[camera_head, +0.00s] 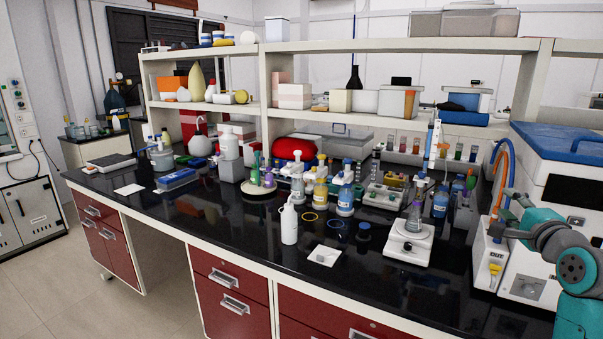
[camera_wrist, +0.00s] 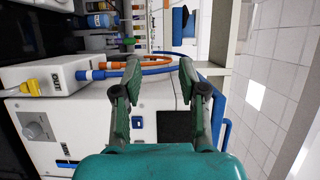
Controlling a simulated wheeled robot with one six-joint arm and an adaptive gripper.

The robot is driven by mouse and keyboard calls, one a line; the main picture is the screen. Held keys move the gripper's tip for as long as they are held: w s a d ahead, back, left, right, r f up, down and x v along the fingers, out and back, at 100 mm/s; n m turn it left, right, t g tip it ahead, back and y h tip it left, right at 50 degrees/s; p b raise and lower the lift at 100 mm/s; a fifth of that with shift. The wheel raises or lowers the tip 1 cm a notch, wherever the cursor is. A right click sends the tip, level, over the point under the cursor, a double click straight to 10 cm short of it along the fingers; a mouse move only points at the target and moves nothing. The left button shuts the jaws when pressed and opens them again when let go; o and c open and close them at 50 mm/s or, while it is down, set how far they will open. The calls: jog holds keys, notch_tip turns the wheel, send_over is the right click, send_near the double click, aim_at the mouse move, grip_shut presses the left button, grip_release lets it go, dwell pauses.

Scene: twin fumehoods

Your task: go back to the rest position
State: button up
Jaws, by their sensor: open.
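My gripper (camera_wrist: 160,78) is in the wrist view, its two dark green fingers spread apart with nothing between them. It is open. In the head view my teal and grey arm is at the right edge, in front of the white machine (camera_head: 536,262) with a blue lid (camera_head: 572,141). The wrist view is turned sideways and shows the white machine's front (camera_wrist: 88,122) behind the fingers. A blue hose (camera_wrist: 150,70) and an orange hose (camera_wrist: 112,66) pass behind the fingertips; I cannot tell the exact gap.
A white balance (camera_head: 409,244) with a flask (camera_head: 414,217) stands left of the machine. A white wash bottle (camera_head: 289,222) and several capped bottles stand on the black bench (camera_head: 262,246). Shelves (camera_head: 360,116) run along the back. Floor (camera_head: 70,285) shows free at the lower left.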

jog(key=s+a+f+n, duration=0.25)
jog(key=a+f, duration=0.25)
jog(key=f, duration=0.4)
jog(key=s+a+f+n+g, duration=0.1)
jog(key=s+a+f, duration=0.35)
jog(key=f, duration=0.55)
jog(key=s+a+f+n, duration=0.25)
jog(key=a+f, duration=0.35)
jog(key=f, duration=0.3)
jog(key=s+a+f+n+y, duration=0.1)
jog(key=s+a+f+n, duration=0.1)
jog(key=s+a+f, duration=0.4)
jog(key=s+a+f+n, duration=0.2)
jog(key=s+f, duration=0.1)
jog(key=s, duration=0.6)
jog(key=s+a+n+y, duration=0.1)
jog(key=s+a+n, duration=0.2)
jog(key=s, duration=0.6)
jog(key=s+a+r+n+g+y, duration=0.1)
jog(key=s+a+n, duration=0.1)
jog(key=s, duration=0.7)
jog(key=s+a+r+n, duration=0.1)
jog(key=s+a+n, duration=0.2)
jog(key=s, duration=0.6)
jog(key=shift+s+a+n+g+y, duration=0.15)
jog(key=shift+a+n+g+y, duration=0.25)
jog(key=shift+n, duration=0.7)
jog(key=shift+d, duration=0.15)
